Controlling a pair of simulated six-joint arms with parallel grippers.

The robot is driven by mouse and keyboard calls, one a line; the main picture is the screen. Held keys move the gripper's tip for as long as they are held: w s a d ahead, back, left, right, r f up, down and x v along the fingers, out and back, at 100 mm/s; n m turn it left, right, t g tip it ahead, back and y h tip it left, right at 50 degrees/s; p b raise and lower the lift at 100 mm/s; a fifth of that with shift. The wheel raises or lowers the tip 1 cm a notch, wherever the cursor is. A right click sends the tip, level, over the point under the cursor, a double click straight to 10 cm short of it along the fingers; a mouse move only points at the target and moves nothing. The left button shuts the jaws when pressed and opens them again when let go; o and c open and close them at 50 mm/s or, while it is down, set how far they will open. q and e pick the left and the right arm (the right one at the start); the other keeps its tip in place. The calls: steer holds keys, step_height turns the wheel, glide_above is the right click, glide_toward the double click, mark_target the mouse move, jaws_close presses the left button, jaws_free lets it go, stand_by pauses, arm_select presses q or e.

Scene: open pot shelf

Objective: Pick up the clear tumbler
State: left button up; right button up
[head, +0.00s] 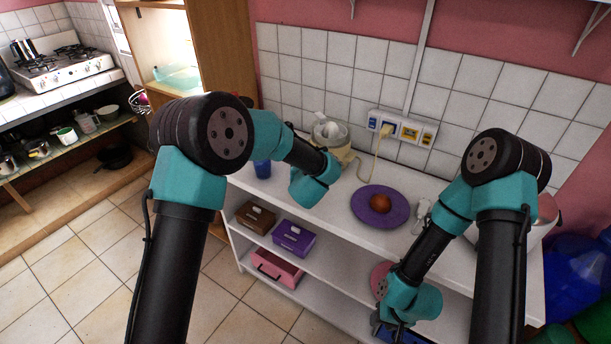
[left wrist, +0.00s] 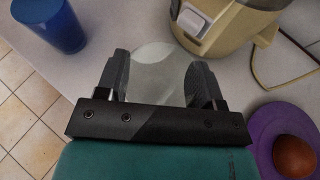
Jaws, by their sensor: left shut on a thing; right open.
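The clear tumbler (left wrist: 155,72) is see-through and faint; it stands between the two dark fingers of my left gripper (left wrist: 158,82) in the left wrist view. The fingers are shut on its sides. In the head view my left wrist hides the tumbler and the left fingers. I cannot tell whether the tumbler's base touches the shelf top. My right gripper (head: 398,328) is open, low at the front of the shelf in the head view, its fingers partly hidden.
A blue cup (left wrist: 50,24) stands left of the tumbler on the white shelf top. A cream appliance (left wrist: 226,24) stands behind it. A purple plate (head: 363,208) with a reddish-brown fruit (head: 380,203) lies to the right. Boxes, including a purple one (head: 294,238), sit on lower shelves.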

arm_select(q)
steer(key=shift+s+r, duration=0.3)
steer(key=shift+r, duration=0.15)
steer(key=s+r, duration=0.1)
steer(key=s, duration=1.4)
steer(key=shift+s+r, duration=0.15)
steer(key=shift+s, duration=0.1)
steer(key=shift+w, duration=0.1)
